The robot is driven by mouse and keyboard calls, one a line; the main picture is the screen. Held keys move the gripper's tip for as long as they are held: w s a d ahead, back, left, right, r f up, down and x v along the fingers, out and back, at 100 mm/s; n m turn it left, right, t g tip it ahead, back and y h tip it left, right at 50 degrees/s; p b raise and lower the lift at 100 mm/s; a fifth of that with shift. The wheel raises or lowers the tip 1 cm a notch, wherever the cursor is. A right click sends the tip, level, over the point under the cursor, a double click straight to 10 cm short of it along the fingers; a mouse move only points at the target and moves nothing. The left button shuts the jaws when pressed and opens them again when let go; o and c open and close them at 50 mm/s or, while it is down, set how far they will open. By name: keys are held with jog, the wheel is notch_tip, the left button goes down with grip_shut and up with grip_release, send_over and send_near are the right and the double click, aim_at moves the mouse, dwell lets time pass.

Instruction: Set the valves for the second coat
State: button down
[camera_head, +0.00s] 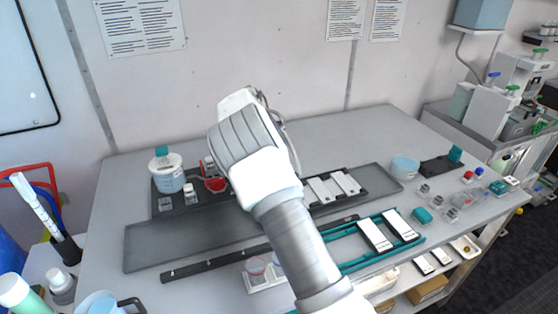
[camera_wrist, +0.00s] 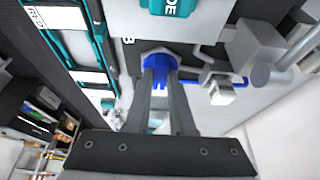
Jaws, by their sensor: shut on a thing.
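In the wrist view, my gripper (camera_wrist: 160,76) is shut on a blue valve handle (camera_wrist: 159,63); blue shows around and between its two dark fingers. In the head view my own arm hides the gripper and this handle. A red round part (camera_head: 216,184), which may be another valve handle, sits on the dark panel (camera_head: 165,206) just left of my arm. The angle of the handle is not clear.
A white pot with a teal lid (camera_head: 167,172) stands at the panel's left end. A teal rack (camera_head: 345,231) with white cards lies in front right of my arm. A round white tub (camera_head: 404,168) and small parts are at the right. The table's back is clear.

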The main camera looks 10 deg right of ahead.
dwell(0.3)
jog(key=c, duration=0.8)
grip_release()
jog(key=shift+o, duration=0.2)
jog(key=v, duration=1.7)
jog(key=shift+r, duration=0.25)
jog(key=shift+d+r, duration=0.1)
